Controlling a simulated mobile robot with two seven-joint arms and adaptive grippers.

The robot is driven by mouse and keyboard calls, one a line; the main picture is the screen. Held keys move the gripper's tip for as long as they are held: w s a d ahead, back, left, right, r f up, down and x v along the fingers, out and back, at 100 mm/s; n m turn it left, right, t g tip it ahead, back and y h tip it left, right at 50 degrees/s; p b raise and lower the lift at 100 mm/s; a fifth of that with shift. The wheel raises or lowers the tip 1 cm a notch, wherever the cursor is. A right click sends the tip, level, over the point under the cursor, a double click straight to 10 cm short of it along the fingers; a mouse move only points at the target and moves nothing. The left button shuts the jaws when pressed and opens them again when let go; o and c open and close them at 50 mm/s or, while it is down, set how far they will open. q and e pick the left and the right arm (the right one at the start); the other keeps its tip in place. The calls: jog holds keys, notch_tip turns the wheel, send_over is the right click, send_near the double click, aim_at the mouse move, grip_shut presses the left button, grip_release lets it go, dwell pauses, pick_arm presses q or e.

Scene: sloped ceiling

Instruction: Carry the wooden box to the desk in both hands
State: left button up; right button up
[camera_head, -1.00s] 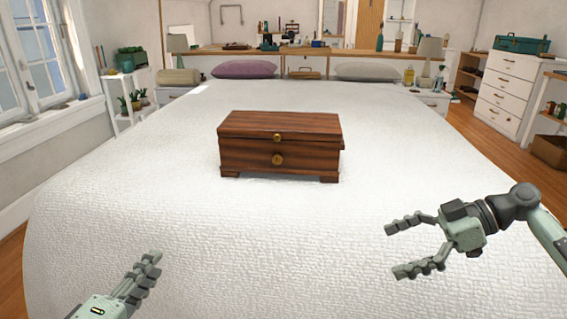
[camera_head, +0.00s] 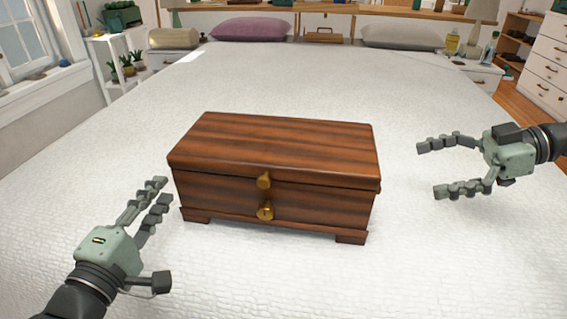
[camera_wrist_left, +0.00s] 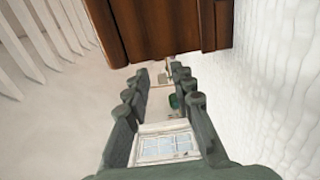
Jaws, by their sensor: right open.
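The wooden box (camera_head: 275,150), dark brown and striped with a gold knob and a round lock on its front, stands upright on the bed with its lid closed. My left gripper (camera_head: 162,190) is open and empty, close to the box's left front side. In the left wrist view its two fingers (camera_wrist_left: 157,82) stand apart, with the box (camera_wrist_left: 165,25) across the top of the picture and not between them. My right gripper (camera_head: 430,170) is open and empty, a little way off the box's right side. I cannot make out the desk in these views.
The box rests on a wide white bed (camera_head: 300,75), clear around it. Two pillows (camera_head: 250,28) (camera_head: 405,37) lie at the far end. A white plant shelf (camera_head: 105,65) stands at the left, and white drawers (camera_head: 545,65) at the right.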

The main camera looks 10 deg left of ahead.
pick_arm(q)
jog(key=shift+w, duration=0.2)
jog(key=shift+s, duration=0.1)
pick_arm(e)
jog(key=shift+w, duration=0.1)
pick_arm(q)
jog(key=w, duration=1.2)
pick_arm(e)
jog(key=x, duration=0.7)
jog(key=shift+a+f, duration=0.2)
jog(key=shift+a, duration=0.15)
pick_arm(q)
jog(key=shift+c, duration=0.5)
pick_arm(e)
jog(key=shift+c, duration=0.5)
